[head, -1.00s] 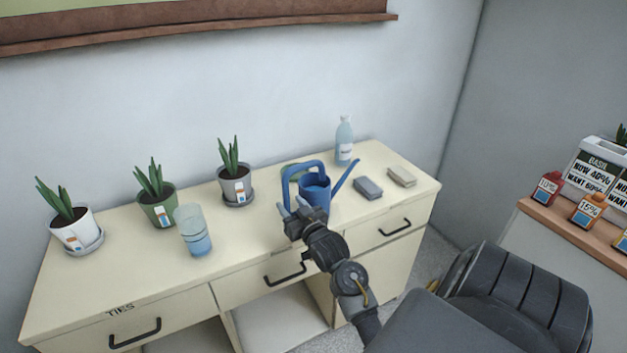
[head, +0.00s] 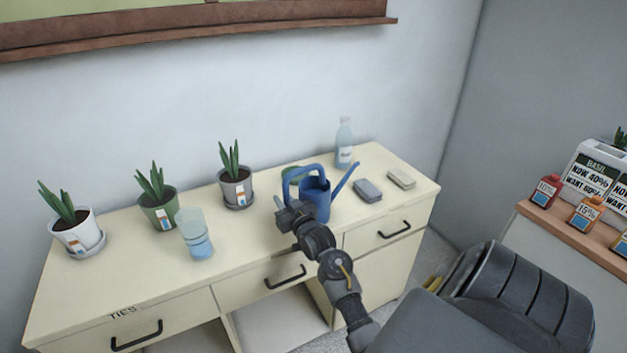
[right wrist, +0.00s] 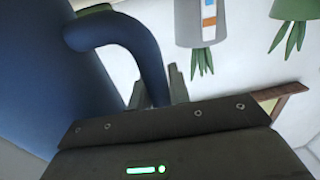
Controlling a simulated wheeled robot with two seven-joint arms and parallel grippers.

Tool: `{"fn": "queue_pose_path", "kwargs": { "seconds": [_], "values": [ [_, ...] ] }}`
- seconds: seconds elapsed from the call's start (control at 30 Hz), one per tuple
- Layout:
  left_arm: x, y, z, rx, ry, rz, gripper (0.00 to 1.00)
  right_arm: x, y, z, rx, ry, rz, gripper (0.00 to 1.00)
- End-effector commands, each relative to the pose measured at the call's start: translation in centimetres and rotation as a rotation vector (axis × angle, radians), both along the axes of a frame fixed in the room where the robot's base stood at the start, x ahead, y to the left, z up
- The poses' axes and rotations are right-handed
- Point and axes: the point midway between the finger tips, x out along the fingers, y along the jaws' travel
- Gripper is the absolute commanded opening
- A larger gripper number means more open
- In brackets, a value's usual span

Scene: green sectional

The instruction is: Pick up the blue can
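The blue can is a watering can (head: 316,198) with a looped handle and a long spout. It stands upright on the cream counter. My right gripper (head: 287,203) is at the can's left side, by the lower part of the handle. In the right wrist view, the blue handle (right wrist: 135,38) curves down between the two fingers of the right gripper (right wrist: 160,92). The dark blue body (right wrist: 45,85) fills the left of that view. I cannot tell whether the fingers press on the handle. My left gripper is not in view.
On the cream counter (head: 130,275) stand several potted plants, a clear blue cup (head: 196,240), a bottle (head: 344,145) and two small blocks, one grey (head: 367,190) and one beige (head: 401,178). A shelf with small bottles stands at the right. The counter's front left is clear.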

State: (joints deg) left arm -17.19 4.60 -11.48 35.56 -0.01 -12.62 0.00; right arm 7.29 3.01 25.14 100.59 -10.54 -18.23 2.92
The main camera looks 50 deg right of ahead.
Motion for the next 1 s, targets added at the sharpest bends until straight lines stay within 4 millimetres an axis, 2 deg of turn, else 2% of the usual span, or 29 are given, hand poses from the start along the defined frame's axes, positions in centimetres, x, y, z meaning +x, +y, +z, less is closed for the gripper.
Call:
{"fn": "queue_pose_path", "kwargs": {
  "seconds": [0.07, 0.37, 0.57, 0.7, 0.9, 1.0],
  "values": [
    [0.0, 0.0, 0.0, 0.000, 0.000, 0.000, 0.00, 0.0, 0.0, 0.0, 0.000, 0.000, 0.000, 0.00],
    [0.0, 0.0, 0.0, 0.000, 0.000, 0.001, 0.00, 0.0, 0.0, 0.2, -0.002, -0.004, 0.000, 0.00],
    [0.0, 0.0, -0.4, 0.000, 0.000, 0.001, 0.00, 0.0, 0.0, 1.4, -0.004, -0.007, 0.000, 0.00],
    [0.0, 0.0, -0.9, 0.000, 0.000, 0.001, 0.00, -0.2, 0.0, 3.7, -0.008, -0.009, 0.001, 0.00],
    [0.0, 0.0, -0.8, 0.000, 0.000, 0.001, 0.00, -4.0, 0.6, 8.2, -0.008, -0.008, 0.000, 0.00],
    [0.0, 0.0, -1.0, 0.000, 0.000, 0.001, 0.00, -6.1, 0.9, 9.7, -0.008, -0.004, 0.000, 0.00]
  ]
}}
